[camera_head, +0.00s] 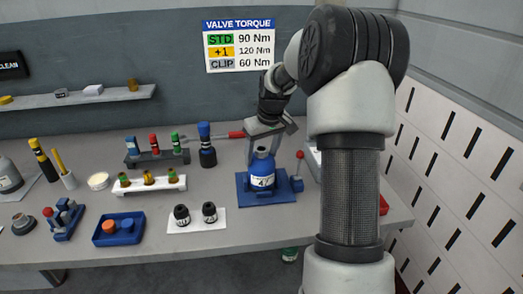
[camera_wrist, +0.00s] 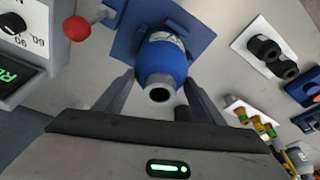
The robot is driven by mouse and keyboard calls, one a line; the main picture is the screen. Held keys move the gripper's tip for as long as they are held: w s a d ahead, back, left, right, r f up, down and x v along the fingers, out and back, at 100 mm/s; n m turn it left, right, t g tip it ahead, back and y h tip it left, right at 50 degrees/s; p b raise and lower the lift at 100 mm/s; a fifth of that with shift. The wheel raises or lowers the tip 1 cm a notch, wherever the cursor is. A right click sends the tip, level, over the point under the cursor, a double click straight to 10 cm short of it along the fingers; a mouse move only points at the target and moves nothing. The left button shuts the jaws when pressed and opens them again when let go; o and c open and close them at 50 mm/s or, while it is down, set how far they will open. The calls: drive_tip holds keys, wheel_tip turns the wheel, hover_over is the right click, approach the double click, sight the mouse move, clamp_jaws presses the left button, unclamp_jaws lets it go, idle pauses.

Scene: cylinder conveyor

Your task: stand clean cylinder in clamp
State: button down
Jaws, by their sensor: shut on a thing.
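A blue cylinder (camera_head: 262,168) with a white label and a dark open neck stands upright at the blue clamp (camera_head: 248,198), whose plate lies on the table. The clamp's lever with a red knob (camera_head: 300,155) stands up at the right; the wrist view also shows this knob (camera_wrist: 77,28). My gripper (camera_head: 262,148) comes from above, with its fingers on both sides of the cylinder. In the wrist view the cylinder (camera_wrist: 160,64) sits between the two fingertips, its neck towards the camera. I cannot tell whether its bottom rests fully in the clamp.
A white mat with two black parts (camera_head: 182,214) is to the left. A gauge box (camera_wrist: 22,50) stands close beside the clamp.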

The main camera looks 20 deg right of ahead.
drive_tip(key=shift+w, duration=0.1)
drive_tip(key=shift+c, duration=2.3)
unclamp_jaws()
drive_tip(key=shift+f, duration=0.1)
drive_tip(key=v, duration=1.2)
drive_tip(key=shift+p, duration=0.4)
